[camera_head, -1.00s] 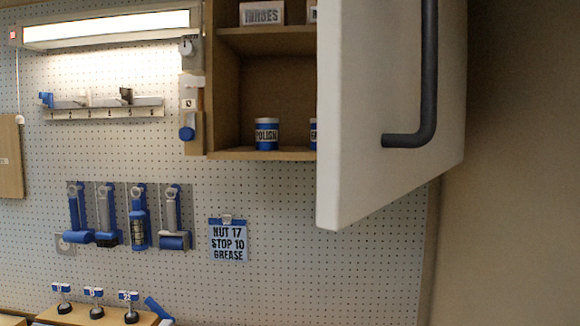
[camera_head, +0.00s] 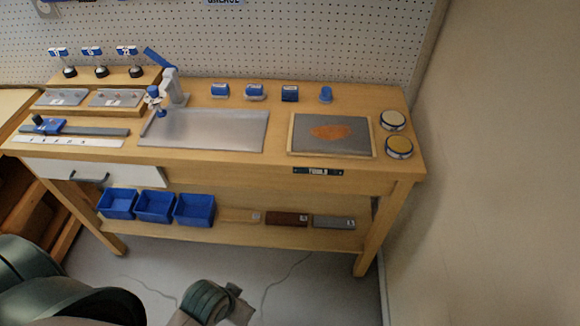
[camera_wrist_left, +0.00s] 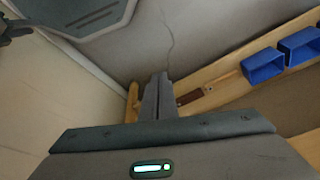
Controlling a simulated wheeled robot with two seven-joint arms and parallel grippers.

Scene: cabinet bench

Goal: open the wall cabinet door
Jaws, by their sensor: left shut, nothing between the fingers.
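The wall cabinet and its door are out of sight now, as the head view looks down at the bench. In the left wrist view my left gripper (camera_wrist_left: 157,95) points down past the bench with its fingers together and nothing between them. In the head view only parts of my own arm show along the bottom edge, with no clear fingertips. I cannot make out my right gripper in either view.
The wooden workbench (camera_head: 230,172) carries a metal tray (camera_head: 205,130), a framed plate (camera_head: 333,134) and two round tins. Blue bins (camera_head: 155,206) stand on its lower shelf. A plain wall (camera_head: 500,170) closes the right side. Floor is open in front.

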